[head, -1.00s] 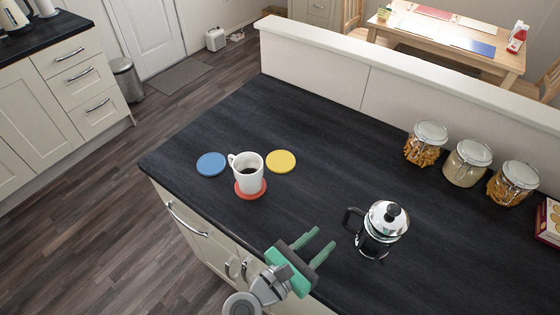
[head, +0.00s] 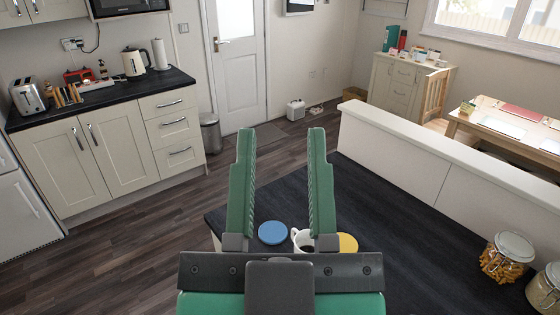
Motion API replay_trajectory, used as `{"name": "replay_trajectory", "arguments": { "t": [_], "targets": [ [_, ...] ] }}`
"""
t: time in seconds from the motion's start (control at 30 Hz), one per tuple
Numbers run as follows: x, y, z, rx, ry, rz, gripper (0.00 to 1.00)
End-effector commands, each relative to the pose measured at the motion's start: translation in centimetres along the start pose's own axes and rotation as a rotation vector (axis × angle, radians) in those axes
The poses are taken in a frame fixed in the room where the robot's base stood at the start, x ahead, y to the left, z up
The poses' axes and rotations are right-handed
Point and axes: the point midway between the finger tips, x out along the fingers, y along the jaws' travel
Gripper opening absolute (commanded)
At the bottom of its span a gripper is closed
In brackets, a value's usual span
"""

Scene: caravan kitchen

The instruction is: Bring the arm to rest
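My gripper (head: 281,133) is raised close in front of the head camera, its two green fingers pointing up in the picture. The fingers are spread apart with nothing between them, so it is open and empty. Behind and below it, the dark counter (head: 385,220) carries a white mug (head: 300,236) with dark liquid, partly hidden by a finger. A blue coaster (head: 272,232) lies left of the mug and a yellow coaster (head: 348,243) lies right of it.
Glass jars (head: 508,258) stand on the counter at the right edge. A low white partition (head: 400,160) runs along the counter's far side. Another worktop (head: 110,96) with a toaster (head: 30,96) and kettle (head: 134,63) is at the left. The wooden floor between is clear.

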Motion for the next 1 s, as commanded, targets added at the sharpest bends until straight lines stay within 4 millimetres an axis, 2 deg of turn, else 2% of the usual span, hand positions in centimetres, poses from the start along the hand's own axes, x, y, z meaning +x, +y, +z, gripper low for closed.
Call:
{"name": "replay_trajectory", "arguments": {
  "t": [0.13,0.2,0.27,0.4,0.47,0.63,1.0],
  "targets": [
    [0.1,-0.1,0.0,0.004,-0.001,-0.002,0.34],
    [0.5,-0.1,-0.6,0.006,-0.001,-0.003,0.34],
    [1.3,-0.1,-1.8,0.010,-0.001,-0.004,0.34],
    [4.0,-0.1,-5.6,0.028,-0.001,-0.008,0.34],
    [4.7,-0.2,-6.6,0.034,-0.001,-0.009,0.34],
    [4.3,-0.2,-5.9,0.038,-0.002,-0.010,0.34],
    [4.3,-0.2,-5.9,0.038,-0.002,-0.010,0.34]
  ]
}}
